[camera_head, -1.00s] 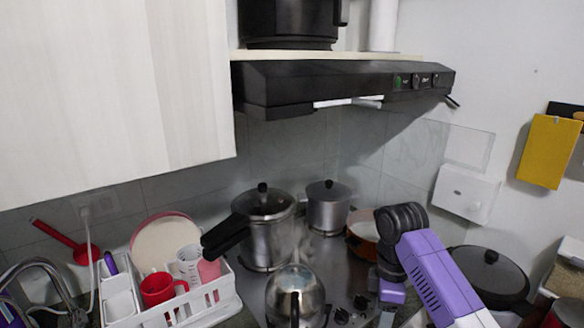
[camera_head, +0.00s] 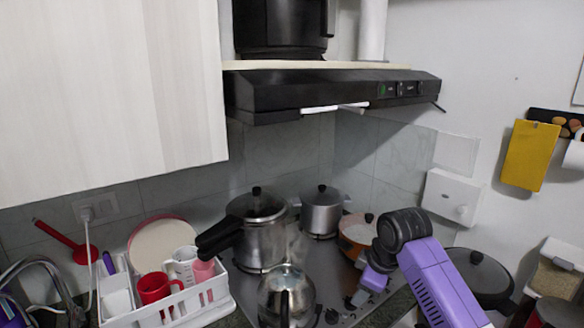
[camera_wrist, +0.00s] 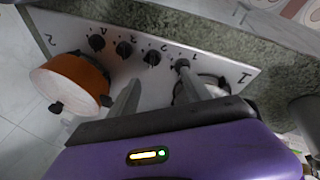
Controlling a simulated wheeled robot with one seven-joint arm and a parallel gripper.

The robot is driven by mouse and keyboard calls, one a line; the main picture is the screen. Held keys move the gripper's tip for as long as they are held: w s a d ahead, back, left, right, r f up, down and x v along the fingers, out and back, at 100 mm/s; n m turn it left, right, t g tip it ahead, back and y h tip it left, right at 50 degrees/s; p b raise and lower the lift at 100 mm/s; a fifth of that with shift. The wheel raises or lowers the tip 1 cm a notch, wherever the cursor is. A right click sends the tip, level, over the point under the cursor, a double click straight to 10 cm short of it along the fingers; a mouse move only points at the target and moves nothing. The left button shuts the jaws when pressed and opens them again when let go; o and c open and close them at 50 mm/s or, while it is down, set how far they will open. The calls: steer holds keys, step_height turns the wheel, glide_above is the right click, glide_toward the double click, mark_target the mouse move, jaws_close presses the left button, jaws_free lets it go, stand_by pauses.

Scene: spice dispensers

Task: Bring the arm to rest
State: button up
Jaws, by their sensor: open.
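My arm (camera_head: 440,282), purple with a black joint, reaches in from the lower right in the head view. My gripper (camera_head: 356,299) hangs from that joint, pointing down and left over the right front part of the stove (camera_head: 335,262). In the wrist view my gripper (camera_wrist: 160,84) shows two grey fingers spread apart with nothing between them. Beyond them lies the stove's panel with several black knobs (camera_wrist: 124,49). I cannot tell the exact height of the fingertips above the stove.
A kettle (camera_head: 286,297), a pressure cooker (camera_head: 262,240), a steel pot (camera_head: 321,215) and an orange pan (camera_head: 357,232) stand on the stove. A lidded dark pan (camera_head: 482,277) is right of my arm. The hood (camera_head: 320,90) hangs above. A dish rack (camera_head: 195,308) is at left.

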steer(key=a+m+t+y, duration=0.3)
steer(key=a+m+t, duration=0.1)
steer(key=a+t, duration=0.25)
steer(key=s+f+m+t+b, duration=0.1)
steer(key=s+f+m+t, duration=0.1)
steer(key=s+m+t, duration=0.35)
steer(key=s+d+m+h, duration=0.1)
steer(key=s+d, duration=0.2)
steer(key=s, duration=1.3)
steer(key=s+d+f+m+g+h+b, duration=0.1)
steer(key=s+d, duration=0.2)
steer(key=s, duration=1.3)
steer(key=s+d+m+h+b, duration=0.1)
steer(key=s+d+h, duration=0.1)
steer(key=s, duration=1.4)
steer(key=shift+d+f+g, duration=0.3)
steer(key=shift+d+f, duration=0.1)
steer(key=shift+d, duration=0.2)
